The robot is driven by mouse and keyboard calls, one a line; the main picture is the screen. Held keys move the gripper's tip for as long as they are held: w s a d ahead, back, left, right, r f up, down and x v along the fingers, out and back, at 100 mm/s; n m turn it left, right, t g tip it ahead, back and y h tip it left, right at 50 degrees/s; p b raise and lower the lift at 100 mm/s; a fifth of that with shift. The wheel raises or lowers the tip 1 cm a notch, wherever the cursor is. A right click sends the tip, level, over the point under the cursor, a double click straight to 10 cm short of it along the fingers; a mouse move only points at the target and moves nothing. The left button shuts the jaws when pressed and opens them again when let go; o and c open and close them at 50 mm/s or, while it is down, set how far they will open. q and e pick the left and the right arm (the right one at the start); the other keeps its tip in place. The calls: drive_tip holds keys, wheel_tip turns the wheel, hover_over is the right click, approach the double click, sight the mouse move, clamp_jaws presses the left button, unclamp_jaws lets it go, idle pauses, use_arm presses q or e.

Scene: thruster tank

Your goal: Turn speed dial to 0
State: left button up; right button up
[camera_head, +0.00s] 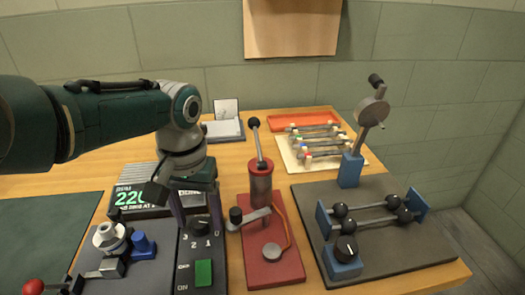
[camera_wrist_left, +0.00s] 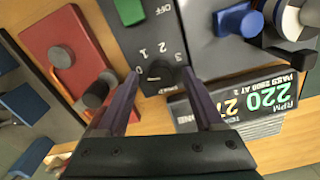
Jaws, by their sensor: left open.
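The black speed dial (camera_head: 201,228) sits on the dark control panel (camera_head: 182,262), with the numbers 3, 2 and 1 printed around it. In the left wrist view the dial (camera_wrist_left: 160,73) shows between the fingertips, with 0, 1, 2 and 3 around it. I cannot tell for sure which number it points at. My left gripper (camera_head: 198,217) points down at the dial, open, with one finger on each side of it; whether the fingers touch it is unclear. It also shows in the left wrist view (camera_wrist_left: 160,80). My right gripper is out of view.
A green switch (camera_head: 203,273) lies in front of the dial. An RPM display (camera_head: 130,198) reading 220 is behind left. A red base (camera_head: 272,268) with a lever stands close on the right. A blue knob (camera_head: 143,244) and a grey plate with black balls (camera_head: 395,258) flank these.

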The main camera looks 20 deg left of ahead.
sight(199, 221)
use_arm(q)
wheel_tip(199, 221, up, 10)
drive_tip(key=p, duration=0.5)
drive_tip(key=shift+p, duration=0.35)
